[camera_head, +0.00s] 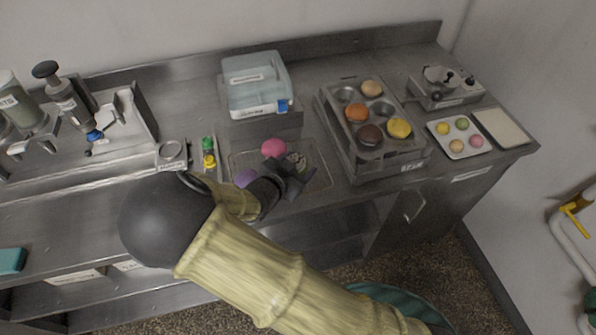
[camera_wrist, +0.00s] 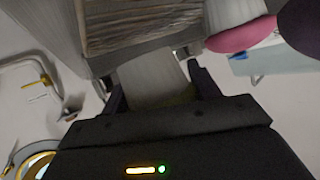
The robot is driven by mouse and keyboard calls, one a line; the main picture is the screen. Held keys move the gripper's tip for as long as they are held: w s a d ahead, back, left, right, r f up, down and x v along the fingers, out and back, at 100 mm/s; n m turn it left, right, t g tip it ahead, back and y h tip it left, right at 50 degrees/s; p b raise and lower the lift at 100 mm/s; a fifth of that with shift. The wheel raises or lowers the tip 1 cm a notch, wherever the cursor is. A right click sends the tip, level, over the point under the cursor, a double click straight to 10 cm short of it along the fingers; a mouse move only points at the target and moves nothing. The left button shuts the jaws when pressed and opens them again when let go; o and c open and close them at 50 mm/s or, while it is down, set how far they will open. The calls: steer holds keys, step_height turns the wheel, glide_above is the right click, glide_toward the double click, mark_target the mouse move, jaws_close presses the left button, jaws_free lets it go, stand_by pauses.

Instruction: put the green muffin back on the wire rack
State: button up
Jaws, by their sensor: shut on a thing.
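My gripper (camera_head: 292,176) is over the wire rack (camera_head: 319,174) on the steel counter in the head view. The dark jaws partly hide a small pale, greenish thing, the green muffin (camera_head: 298,158). In the wrist view my gripper (camera_wrist: 158,90) is shut on the muffin's pale wrapper (camera_wrist: 152,78), with a faint green edge low between the fingers. A pink muffin (camera_head: 273,147) sits beside the jaws on the rack; it also shows in the wrist view (camera_wrist: 240,36). A purple muffin (camera_head: 245,178) is at the rack's near left. I cannot tell whether the green muffin touches the rack.
A muffin tin (camera_head: 345,93) with several muffins stands right of the rack. A pale blue lidded box (camera_head: 257,80) is behind it. Small coloured bottles (camera_head: 208,150) stand to the left. A tray of small coloured rounds (camera_head: 458,137) lies at far right. The rack's right end is bare.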

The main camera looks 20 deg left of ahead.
steer(key=shift+f, duration=1.55)
steer(key=shift+f, duration=0.1)
steer(key=o, duration=0.8)
steer(key=shift+c, duration=0.2)
steer(key=shift+s+r, duration=0.15)
steer(key=shift+r, duration=0.05)
steer(key=v, duration=1.1)
steer(key=shift+s+b, duration=0.3)
steer(key=shift+b, duration=0.05)
steer(key=shift+w+r, duration=0.1)
